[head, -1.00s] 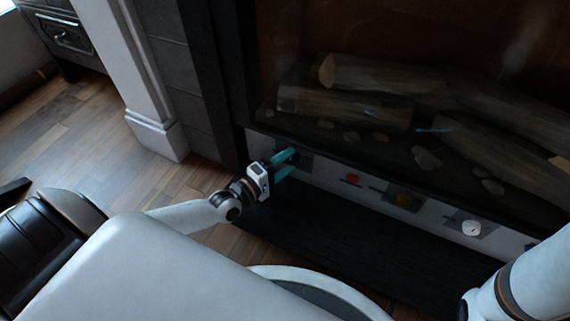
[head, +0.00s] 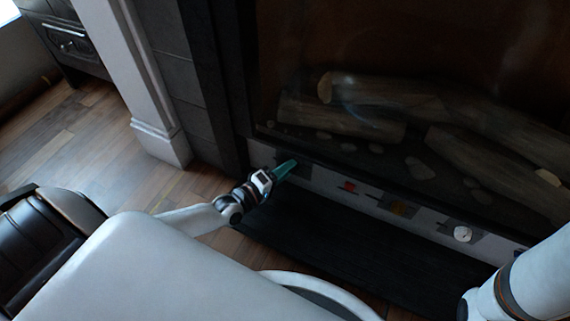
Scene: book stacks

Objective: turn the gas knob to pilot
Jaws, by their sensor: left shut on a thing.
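My left gripper (head: 288,166) reaches in from the left to the left end of the fireplace's pale control strip (head: 325,179). Its teal fingers are shut on the gas knob at a dark plate (head: 302,170). The fingers hide most of the knob, and its marks are too small to read. My right gripper is out of view; only part of my right arm shows at the lower right.
Along the strip to the right are a red button (head: 349,187), a brownish knob (head: 399,208) and a white knob (head: 462,233). Logs (head: 342,118) lie behind the glass above. A dark hearth slab (head: 330,243) lies below the strip. A white pillar (head: 158,140) stands at left.

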